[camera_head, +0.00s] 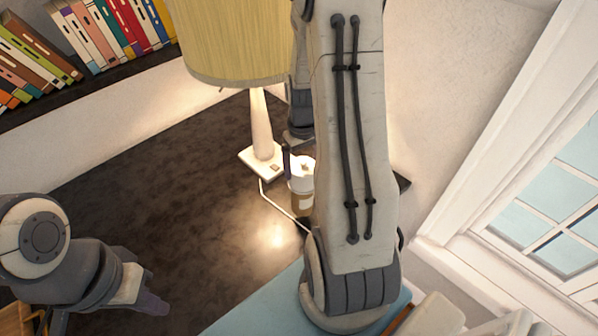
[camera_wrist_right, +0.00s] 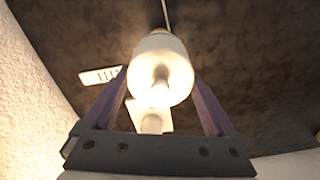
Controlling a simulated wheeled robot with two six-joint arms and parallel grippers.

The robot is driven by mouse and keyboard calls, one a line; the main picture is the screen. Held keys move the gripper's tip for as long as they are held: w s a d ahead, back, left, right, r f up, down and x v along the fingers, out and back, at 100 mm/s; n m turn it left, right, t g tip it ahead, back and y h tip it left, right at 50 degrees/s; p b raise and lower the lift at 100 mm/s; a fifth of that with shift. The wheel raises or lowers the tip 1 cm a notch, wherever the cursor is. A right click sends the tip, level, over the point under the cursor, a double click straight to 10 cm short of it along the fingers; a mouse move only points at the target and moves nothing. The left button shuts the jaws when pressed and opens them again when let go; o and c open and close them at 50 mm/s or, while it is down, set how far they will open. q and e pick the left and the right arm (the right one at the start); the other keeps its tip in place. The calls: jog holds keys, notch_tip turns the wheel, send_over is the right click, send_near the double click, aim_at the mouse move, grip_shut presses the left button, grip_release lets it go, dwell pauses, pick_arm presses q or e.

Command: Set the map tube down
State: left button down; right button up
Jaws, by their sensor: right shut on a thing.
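The map tube (camera_head: 301,185) is a short upright cylinder with a white top and a brown band, just in front of the lamp's base. My right forearm hides its right side. My right gripper (camera_wrist_right: 162,80) is shut on the tube; in the right wrist view its white end (camera_wrist_right: 160,62) lies between the two purple fingers. In the head view one dark finger shows at the tube's left. I cannot tell whether the tube's bottom touches the dark tabletop (camera_head: 150,200). My left gripper (camera_head: 150,302) is low on the left, apart from the tube, its opening unclear.
A table lamp with a yellow shade (camera_head: 235,40) and white square base (camera_head: 255,160) stands right behind the tube. Its cord crosses the tabletop. Books (camera_head: 110,35) line a shelf at the upper left. A window (camera_head: 560,215) is at right. The tabletop's left part is clear.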

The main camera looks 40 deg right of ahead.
aim_at(302, 195)
jog(key=shift+w+f, duration=0.4)
jog(key=shift+w, duration=0.2)
notch_tip(302, 195, down, 3)
jog(key=shift+f+p, duration=0.1)
jog(key=shift+p, duration=0.6)
jog(key=shift+f, duration=0.5)
jog(key=o, duration=1.5)
